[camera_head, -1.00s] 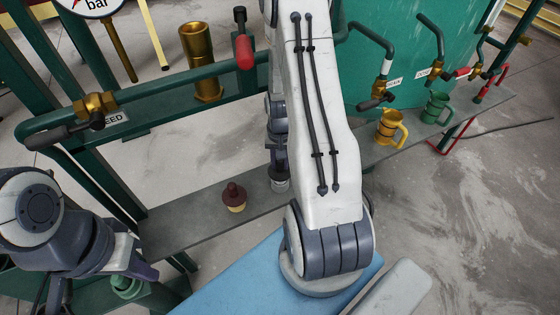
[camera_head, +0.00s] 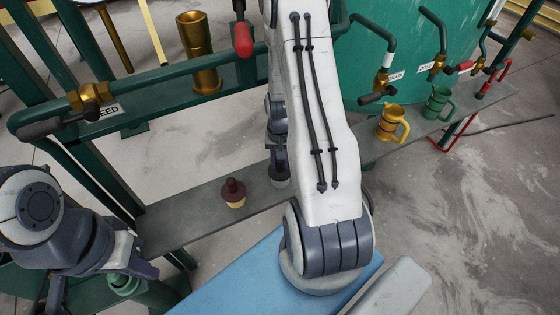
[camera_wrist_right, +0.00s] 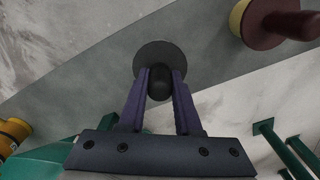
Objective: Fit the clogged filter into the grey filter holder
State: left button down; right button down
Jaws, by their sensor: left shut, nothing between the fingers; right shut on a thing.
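My right gripper (camera_wrist_right: 160,74) is shut on the dark round knob of a thing with a grey disc (camera_wrist_right: 148,57), probably the clogged filter. In the head view, the right gripper (camera_head: 278,158) is partly behind its arm. My left gripper (camera_head: 146,271) is shut and empty at lower left. I cannot identify the grey filter holder.
The long grey bench (camera_head: 180,222) carries a yellow mug (camera_head: 390,122) and a green mug (camera_head: 437,103) farther right. Green pipes with valves and a brass cup (camera_head: 198,50) stand behind. A blue surface (camera_head: 235,280) lies in front. Bench space around the cream piece is clear.

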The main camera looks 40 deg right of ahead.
jog(key=shift+f, duration=0.3)
jog(key=c, duration=0.5)
grip_release()
jog(key=shift+r, duration=0.1)
notch_tip(320, 180, up, 9)
jog(key=shift+r, duration=0.65)
